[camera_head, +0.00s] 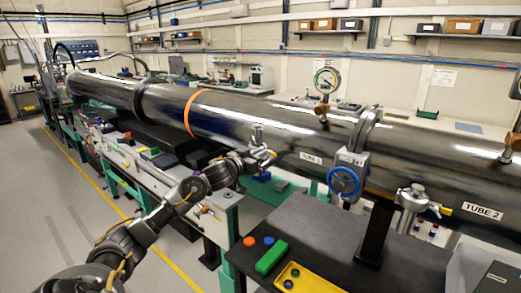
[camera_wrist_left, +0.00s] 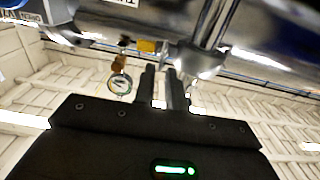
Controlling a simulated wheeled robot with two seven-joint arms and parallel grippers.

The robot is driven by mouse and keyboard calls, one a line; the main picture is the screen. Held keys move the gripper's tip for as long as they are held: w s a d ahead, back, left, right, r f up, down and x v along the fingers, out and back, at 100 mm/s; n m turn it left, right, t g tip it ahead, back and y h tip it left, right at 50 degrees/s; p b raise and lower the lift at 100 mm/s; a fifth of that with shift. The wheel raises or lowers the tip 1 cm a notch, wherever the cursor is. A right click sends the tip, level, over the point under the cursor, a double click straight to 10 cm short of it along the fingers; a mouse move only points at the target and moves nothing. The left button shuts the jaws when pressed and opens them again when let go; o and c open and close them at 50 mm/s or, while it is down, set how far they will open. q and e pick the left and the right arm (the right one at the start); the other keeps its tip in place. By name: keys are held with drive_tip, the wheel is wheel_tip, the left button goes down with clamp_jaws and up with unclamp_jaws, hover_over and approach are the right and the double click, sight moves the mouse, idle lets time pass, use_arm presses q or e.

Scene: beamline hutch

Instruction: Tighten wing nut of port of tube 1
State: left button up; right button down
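Tube 1 (camera_head: 235,115) is the long shiny steel pipe running across the head view, with a label (camera_head: 311,158) on its side. Its port (camera_head: 258,133) stands out from the tube just above my left gripper (camera_head: 268,158). The port's wing nut is hard to make out there, partly hidden by the gripper. In the left wrist view a small yellow-orange part (camera_wrist_left: 146,46) shows just beyond the fingertips of my left gripper (camera_wrist_left: 162,70). The two fingers are a narrow gap apart, with nothing clearly held between them. My right gripper is not in view.
A gauge (camera_head: 326,80) stands on the tube. A blue handwheel valve (camera_head: 344,181) is right of the label, and tube 2's port (camera_head: 412,197) is further right. A dark table (camera_head: 320,225) holds a green block (camera_head: 271,258) and a yellow tray (camera_head: 304,279).

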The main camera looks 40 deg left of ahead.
use_arm(q)
drive_tip(key=shift+w, duration=0.45)
clamp_jaws()
